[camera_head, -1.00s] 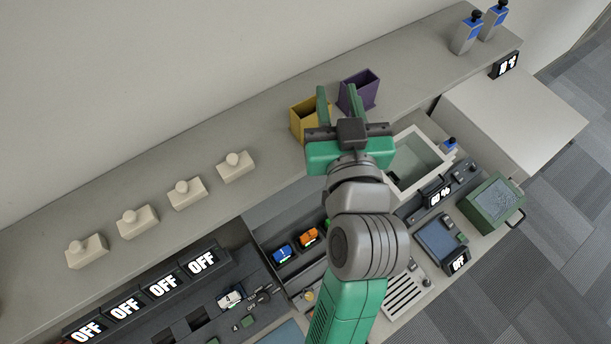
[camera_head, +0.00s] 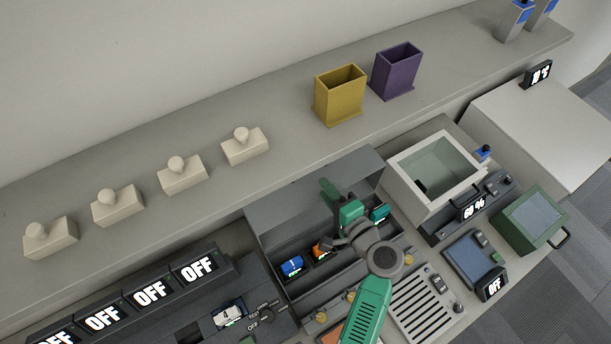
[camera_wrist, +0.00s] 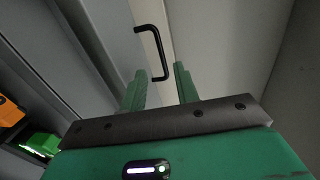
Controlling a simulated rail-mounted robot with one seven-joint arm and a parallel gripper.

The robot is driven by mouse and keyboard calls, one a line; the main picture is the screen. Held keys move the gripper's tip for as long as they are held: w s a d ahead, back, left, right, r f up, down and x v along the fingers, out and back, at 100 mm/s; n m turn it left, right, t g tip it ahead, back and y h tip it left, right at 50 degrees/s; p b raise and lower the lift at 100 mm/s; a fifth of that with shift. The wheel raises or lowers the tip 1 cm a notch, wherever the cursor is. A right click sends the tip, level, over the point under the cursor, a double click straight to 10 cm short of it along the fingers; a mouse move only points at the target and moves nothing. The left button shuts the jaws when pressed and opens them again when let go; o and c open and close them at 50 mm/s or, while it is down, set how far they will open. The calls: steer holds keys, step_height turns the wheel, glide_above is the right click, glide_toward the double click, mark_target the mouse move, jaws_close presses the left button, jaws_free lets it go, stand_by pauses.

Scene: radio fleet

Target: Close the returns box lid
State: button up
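The box with a raised grey lid (camera_head: 290,198), which I take for the returns box, stands below the shelf in the head view. The lid leans up at its back edge. Inside the box are a blue radio (camera_head: 291,266), an orange radio (camera_head: 322,248) and a green radio (camera_head: 380,213). My gripper (camera_head: 330,190) is over the box, in front of the lid. In the wrist view my gripper (camera_wrist: 160,82) is open, with a black bar handle (camera_wrist: 159,55) just beyond and between its fingertips. I cannot tell whether the fingers touch the handle.
A yellow bin (camera_head: 340,100) and a purple bin (camera_head: 397,72) stand on the shelf above. A white open-topped box (camera_head: 405,175) is close to the right. A green box with a handle (camera_head: 530,218) is further right. Control panels with OFF displays (camera_head: 150,292) are at the left.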

mark_target(312, 182)
steer(key=x, duration=0.7)
steer(key=shift+w+a, duration=0.1)
jaws_close()
